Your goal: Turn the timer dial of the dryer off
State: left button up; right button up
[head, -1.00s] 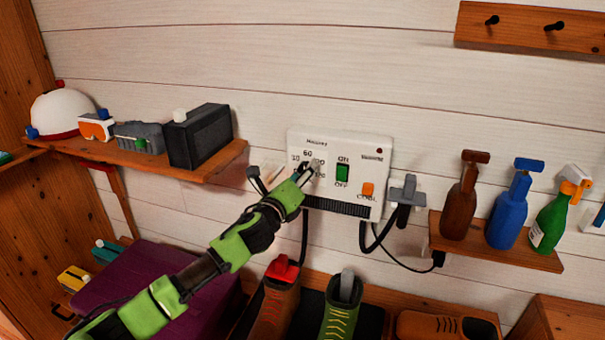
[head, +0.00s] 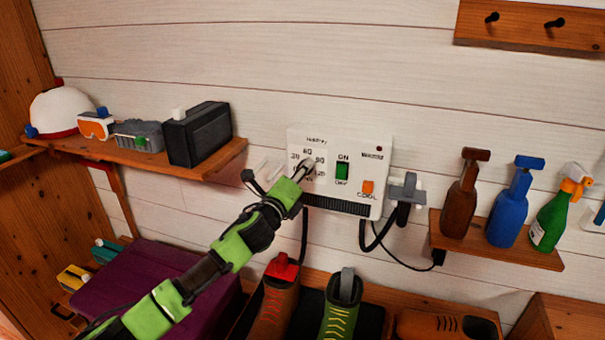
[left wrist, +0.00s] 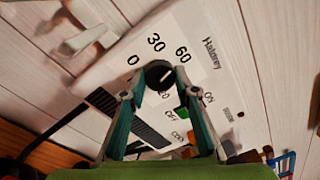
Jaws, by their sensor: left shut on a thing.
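The dryer (head: 345,150) is a white box on the plank wall, with a green ON/OFF switch (head: 342,173) and an orange COOL button (head: 367,187). Its round black timer dial (left wrist: 158,73) shows in the left wrist view, with numbers including 0, 30 and 60 around it. The dial's white mark points to the picture's upper right, away from the 0 and just below the 60. My left gripper (left wrist: 158,72) is shut on the dial, one fingertip on each side. In the head view my left gripper (head: 308,170) largely covers the dial.
A shelf (head: 205,172) with a helmet, goggles and dark boxes is at left. A grey nozzle (head: 403,192) hangs at the dryer's right side. Several bottles stand on the right shelf (head: 500,250). Shoes (head: 340,310) stand below.

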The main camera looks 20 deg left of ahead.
pick_arm(q)
jog(key=shift+d+f+n+y, duration=0.1)
jog(key=shift+n+y, duration=0.3)
jog(key=shift+n, duration=5.1)
jog(key=shift+n+y, duration=0.4)
jog(key=shift+n, duration=5.1)
jog(key=o, duration=1.1)
